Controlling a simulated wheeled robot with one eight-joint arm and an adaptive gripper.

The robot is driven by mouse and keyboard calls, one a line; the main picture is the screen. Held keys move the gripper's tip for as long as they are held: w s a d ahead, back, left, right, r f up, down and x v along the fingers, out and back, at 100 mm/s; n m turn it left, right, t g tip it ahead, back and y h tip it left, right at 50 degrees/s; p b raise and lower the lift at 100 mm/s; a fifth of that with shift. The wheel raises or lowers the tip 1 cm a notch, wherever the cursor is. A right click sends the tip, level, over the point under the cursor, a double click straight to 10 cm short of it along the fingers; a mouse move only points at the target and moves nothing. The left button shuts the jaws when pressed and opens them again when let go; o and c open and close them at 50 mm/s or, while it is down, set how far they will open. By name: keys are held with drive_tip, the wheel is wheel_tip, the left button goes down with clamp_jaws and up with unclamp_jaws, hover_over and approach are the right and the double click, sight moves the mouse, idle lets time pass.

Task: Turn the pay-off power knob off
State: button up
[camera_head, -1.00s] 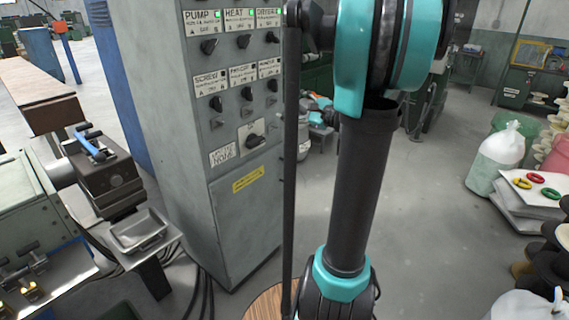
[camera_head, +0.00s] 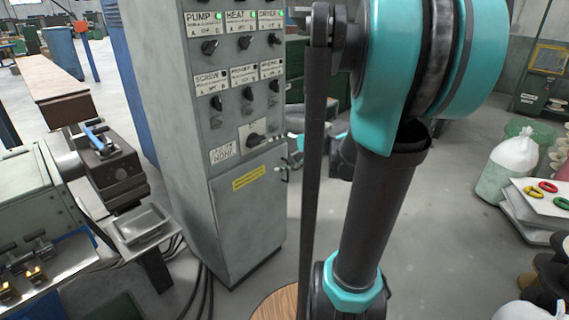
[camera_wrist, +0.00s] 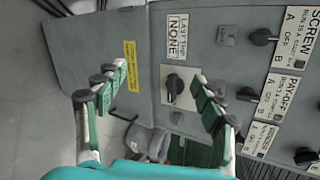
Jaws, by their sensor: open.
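The pay-off knob (camera_head: 247,93) is a small black knob in the middle of the second row on the grey cabinet. In the wrist view the pay-off knob (camera_wrist: 247,95) is at the right, beside its white label; its exact setting is too small to tell. My gripper (camera_wrist: 160,74) is open and empty, its green-padded fingers spread on either side of a larger black knob (camera_wrist: 174,87) beside the "last trip none" label. The pay-off knob lies outside the right finger. In the head view my gripper (camera_head: 284,168) is partly hidden behind my arm, near the cabinet's right edge.
The screw knob (camera_wrist: 262,37) and other knobs sit close around the pay-off knob. The cabinet (camera_head: 240,225) has a yellow label on its lower door. A machine with a metal tray (camera_head: 142,224) stands at left. Open floor (camera_head: 430,250) lies to the right.

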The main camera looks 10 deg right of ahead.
drive_tip(key=shift+s+f+n+g+h, duration=0.3)
drive_tip(key=shift+s+f+n+h, duration=0.15)
drive_tip(key=shift+s+f, duration=0.5)
drive_tip(key=shift+s, duration=0.15)
drive_tip(key=s+d+f+n+g+h, duration=0.2)
drive_tip(key=s+f+n+h, duration=0.2)
drive_tip(key=s+f+n, duration=0.2)
drive_tip(key=s+d+f+n+g+h, duration=0.2)
drive_tip(key=s+f+n+h, duration=0.2)
drive_tip(key=s+f, duration=0.4)
drive_tip(key=s+n, duration=0.1)
drive_tip(key=s, duration=0.2)
drive_tip(key=shift+s+d+f+n, duration=0.15)
drive_tip(key=shift+s+f+n, duration=0.05)
drive_tip(key=shift+s+n, duration=0.15)
